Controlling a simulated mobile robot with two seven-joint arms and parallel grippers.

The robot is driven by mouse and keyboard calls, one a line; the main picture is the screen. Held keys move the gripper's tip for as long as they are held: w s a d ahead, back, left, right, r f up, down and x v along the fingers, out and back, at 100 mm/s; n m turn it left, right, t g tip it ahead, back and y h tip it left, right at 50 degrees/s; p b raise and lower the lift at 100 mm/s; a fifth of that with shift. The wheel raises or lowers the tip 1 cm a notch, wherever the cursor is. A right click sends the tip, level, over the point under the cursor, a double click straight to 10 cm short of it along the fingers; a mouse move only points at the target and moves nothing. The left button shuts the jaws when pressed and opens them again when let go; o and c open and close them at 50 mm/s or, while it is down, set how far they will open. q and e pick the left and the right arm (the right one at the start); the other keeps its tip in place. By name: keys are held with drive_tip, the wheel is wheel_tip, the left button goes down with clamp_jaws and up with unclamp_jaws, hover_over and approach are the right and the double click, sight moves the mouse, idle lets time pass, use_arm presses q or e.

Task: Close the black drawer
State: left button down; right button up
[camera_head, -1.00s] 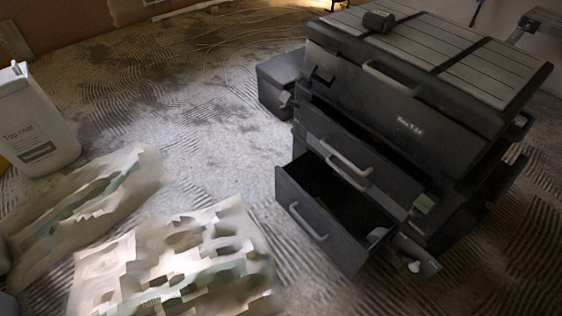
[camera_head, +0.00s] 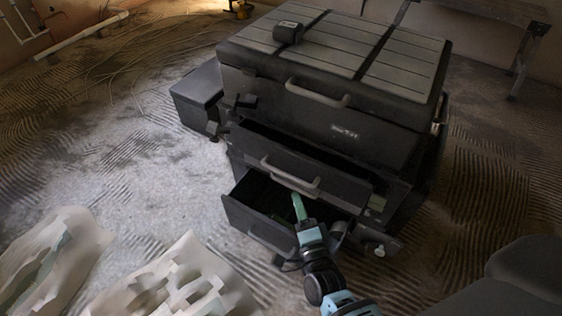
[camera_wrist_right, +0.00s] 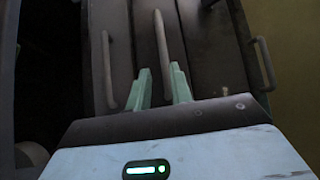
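The black tool chest (camera_head: 345,135) shows in the head view with its lower black drawer (camera_head: 236,214) pulled well out. The drawer above it (camera_head: 340,187) stands partly out, with a grey bar handle (camera_head: 290,178). My right gripper (camera_head: 299,207) reaches up from the bottom, its green fingers in front of the drawers and over part of the open lower one. In the right wrist view its green fingers (camera_wrist_right: 163,86) are apart with nothing clamped between them. A bar handle (camera_wrist_right: 162,45) lies just beyond the fingertips; I cannot tell whether they touch it. My left gripper is not in view.
A small dark box (camera_head: 197,97) stands left of the chest. Torn paper bags (camera_head: 180,285) lie at the lower left. A black item (camera_head: 288,32) rests on the chest lid. The textured floor left of the chest is mostly clear.

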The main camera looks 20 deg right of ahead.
sight(289, 175)
drive_tip(key=shift+w+d+r+b, duration=0.1)
drive_tip(key=shift+w+r+b, duration=0.2)
drive_tip(key=shift+w, duration=1)
drive_tip(key=shift+w+d+r+b, duration=0.15)
drive_tip(key=shift+w+r+b, duration=0.15)
drive_tip(key=shift+w, duration=1.05)
drive_tip(key=shift+w+d+r+b, duration=0.15)
drive_tip(key=shift+w+b, duration=0.25)
drive_tip(key=shift+w, duration=0.9)
clamp_jaws()
